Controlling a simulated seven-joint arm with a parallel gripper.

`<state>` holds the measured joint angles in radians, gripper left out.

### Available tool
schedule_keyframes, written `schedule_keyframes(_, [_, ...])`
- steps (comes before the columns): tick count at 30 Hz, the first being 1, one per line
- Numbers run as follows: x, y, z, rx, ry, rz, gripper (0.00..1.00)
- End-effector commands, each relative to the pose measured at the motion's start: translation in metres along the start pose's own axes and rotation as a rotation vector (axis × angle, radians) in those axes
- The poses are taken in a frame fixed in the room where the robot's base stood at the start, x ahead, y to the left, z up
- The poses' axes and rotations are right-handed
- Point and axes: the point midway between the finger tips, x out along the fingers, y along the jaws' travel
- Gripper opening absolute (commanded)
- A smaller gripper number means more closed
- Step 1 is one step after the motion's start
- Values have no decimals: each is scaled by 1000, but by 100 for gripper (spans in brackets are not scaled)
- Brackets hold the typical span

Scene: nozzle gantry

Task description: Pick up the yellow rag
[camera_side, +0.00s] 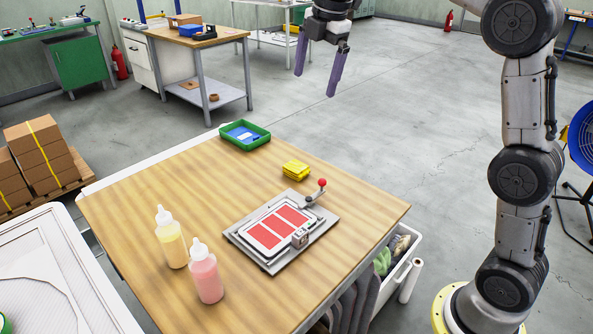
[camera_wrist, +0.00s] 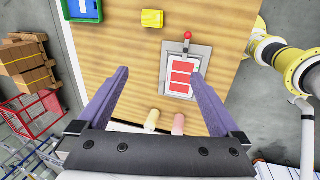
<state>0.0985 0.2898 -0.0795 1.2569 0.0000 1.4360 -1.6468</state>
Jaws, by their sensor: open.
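The yellow rag (camera_side: 296,170) lies folded on the wooden table, just behind the grey fixture with red panels. It also shows in the wrist view (camera_wrist: 152,18), near the top, left of the fixture's red knob. My gripper (camera_side: 314,82) is high above the floor beyond the table's back edge in the side view, apart from the rag. Its two purple fingers are spread wide with nothing between them, as the wrist view also shows (camera_wrist: 158,90).
The grey fixture (camera_side: 317,231) has a lever with a red knob (camera_side: 322,182). A green tray (camera_side: 264,141) holds a blue item. Two bottles, yellow (camera_side: 171,242) and pink (camera_side: 206,277), stand at the table's left front. The wood (camera_side: 180,180) between tray and bottles is clear.

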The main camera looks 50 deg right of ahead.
Motion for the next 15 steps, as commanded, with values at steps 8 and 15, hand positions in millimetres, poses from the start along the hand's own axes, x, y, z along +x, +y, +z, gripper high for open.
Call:
schedule_keyframes(8, [103, 63, 27, -54, 8, -123, 100])
schedule_keyframes(15, [175, 68, 41, -29, 19, -219, 100])
